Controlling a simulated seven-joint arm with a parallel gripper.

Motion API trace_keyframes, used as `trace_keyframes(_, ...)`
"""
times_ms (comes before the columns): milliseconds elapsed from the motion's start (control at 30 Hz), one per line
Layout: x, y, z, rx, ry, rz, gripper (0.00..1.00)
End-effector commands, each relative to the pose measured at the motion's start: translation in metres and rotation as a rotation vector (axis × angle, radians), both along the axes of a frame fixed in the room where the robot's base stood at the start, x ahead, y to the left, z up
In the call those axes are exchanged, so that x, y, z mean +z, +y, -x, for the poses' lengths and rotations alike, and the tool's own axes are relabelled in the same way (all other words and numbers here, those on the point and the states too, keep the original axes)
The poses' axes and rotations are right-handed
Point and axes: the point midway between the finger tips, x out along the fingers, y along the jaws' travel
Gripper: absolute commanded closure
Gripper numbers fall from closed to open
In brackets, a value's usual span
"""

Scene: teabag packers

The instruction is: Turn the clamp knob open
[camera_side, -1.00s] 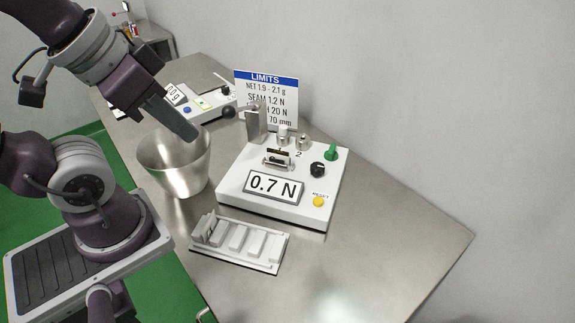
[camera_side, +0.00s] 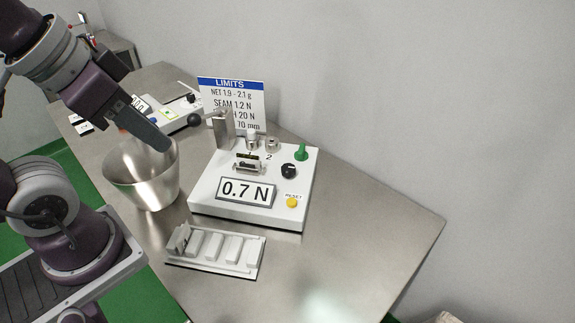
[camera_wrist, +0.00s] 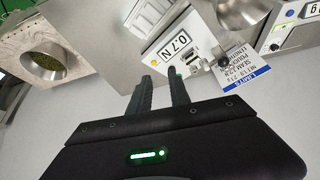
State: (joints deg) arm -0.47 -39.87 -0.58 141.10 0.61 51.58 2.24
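A white tester (camera_side: 212,205) reading 0.7 N stands on the steel table. On its right side are a black round knob (camera_side: 288,171) and a green knob (camera_side: 301,152); I cannot tell from any label which is the clamp knob. A grey post with a black ball lever (camera_side: 194,120) rises at its back left. My gripper (camera_side: 160,145) is left of the tester, over the steel bowl, apart from both knobs. In the wrist view my gripper (camera_wrist: 159,76) has two dark fingers with an empty gap between them. The tester (camera_wrist: 160,52) shows beyond the fingertips there.
The steel bowl (camera_side: 125,165) stands left of the tester. A white slotted tray (camera_side: 250,272) lies in front. A limits sign (camera_side: 238,84) and a scale (camera_side: 186,117) are behind. A yellow reset button (camera_side: 292,202) is at the front right. The table's right side is clear.

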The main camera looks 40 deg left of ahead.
Motion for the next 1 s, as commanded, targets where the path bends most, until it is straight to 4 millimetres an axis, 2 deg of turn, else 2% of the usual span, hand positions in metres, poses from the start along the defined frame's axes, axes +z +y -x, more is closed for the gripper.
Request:
trace_keyframes(33,0.003,0.002,-0.015,-0.042,0.031,-0.039,0.65)
trace_keyframes(67,0.006,0.003,-0.028,-0.082,0.053,-0.069,0.59)
trace_keyframes(133,0.007,0.007,-0.067,-0.203,0.118,-0.151,0.45)
trace_keyframes(267,-0.014,0.014,-0.148,-0.475,0.242,-0.268,0.45)
trace_keyframes(300,-0.028,0.016,-0.174,-0.567,0.277,-0.291,0.45)
trace_keyframes(367,-0.056,0.020,-0.211,-0.704,0.328,-0.311,0.45)
trace_keyframes(400,-0.077,0.022,-0.233,-0.794,0.355,-0.317,0.45)
trace_keyframes(500,-0.133,0.027,-0.275,-0.987,0.399,-0.311,0.45)
trace_keyframes(600,-0.180,0.031,-0.298,-1.120,0.416,-0.295,0.45)
trace_keyframes(633,-0.190,0.032,-0.302,-1.146,0.418,-0.290,0.45)
trace_keyframes(767,-0.215,0.034,-0.310,-1.209,0.421,-0.280,0.45)
trace_keyframes(1000,-0.260,0.033,-0.309,-1.213,0.424,-0.278,0.45)
